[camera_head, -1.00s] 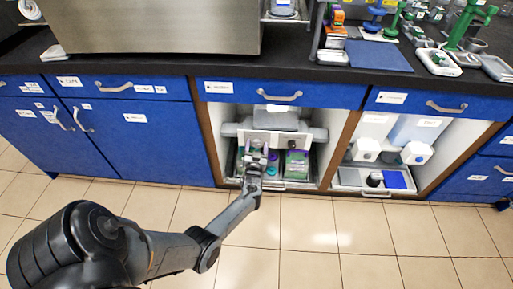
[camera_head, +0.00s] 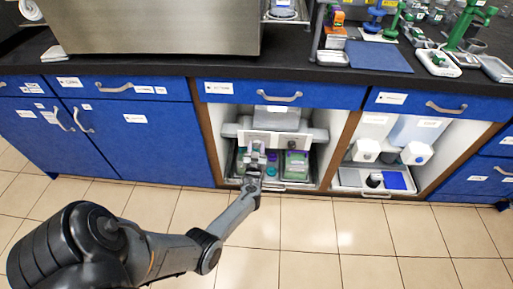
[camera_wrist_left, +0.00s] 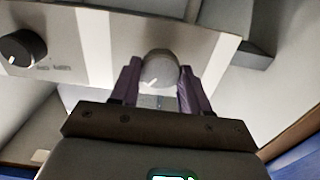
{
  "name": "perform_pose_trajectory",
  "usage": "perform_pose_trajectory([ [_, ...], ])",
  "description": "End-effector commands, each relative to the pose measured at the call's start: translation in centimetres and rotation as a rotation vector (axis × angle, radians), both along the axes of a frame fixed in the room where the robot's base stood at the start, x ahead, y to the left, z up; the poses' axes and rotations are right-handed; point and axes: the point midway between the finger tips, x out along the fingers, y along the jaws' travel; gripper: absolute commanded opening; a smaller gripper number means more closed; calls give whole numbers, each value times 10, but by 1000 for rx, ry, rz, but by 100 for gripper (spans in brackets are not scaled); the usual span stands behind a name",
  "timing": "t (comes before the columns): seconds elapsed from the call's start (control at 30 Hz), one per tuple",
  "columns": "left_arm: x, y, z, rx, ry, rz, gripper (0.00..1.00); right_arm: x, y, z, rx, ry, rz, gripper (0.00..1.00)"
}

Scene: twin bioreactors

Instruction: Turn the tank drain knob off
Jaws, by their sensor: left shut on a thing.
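A pale control panel (camera_head: 292,141) sits inside the open cabinet bay under the counter. In the left wrist view, a round grey knob (camera_wrist_left: 160,69) with a white pointer line stands on this panel. The pointer aims down and left. My left gripper (camera_wrist_left: 156,84) has its two fingers on either side of this knob and is shut on it. In the head view my left gripper (camera_head: 256,150) is at the panel and hides the knob. A second, dark knob (camera_wrist_left: 22,48) is to the left. The labels are too small to read. My right gripper is not in view.
Green-topped containers (camera_head: 296,163) stand in a tray below the panel. The bay on the right holds white containers with taps (camera_head: 417,153) and a blue pad (camera_head: 395,181). A wooden divider (camera_head: 341,150) separates the bays. The tiled floor in front is clear.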

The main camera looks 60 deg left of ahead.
Motion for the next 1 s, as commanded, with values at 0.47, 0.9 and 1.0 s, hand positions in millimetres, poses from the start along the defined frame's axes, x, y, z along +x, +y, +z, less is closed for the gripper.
perform_pose_trajectory([
  [0.47,-1,0,0,-263,-354,1,15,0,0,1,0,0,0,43],
  [0.9,-1,1,-1,-512,-691,2,15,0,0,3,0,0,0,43],
  [1.0,-2,1,-1,-568,-767,1,15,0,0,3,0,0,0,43],
])
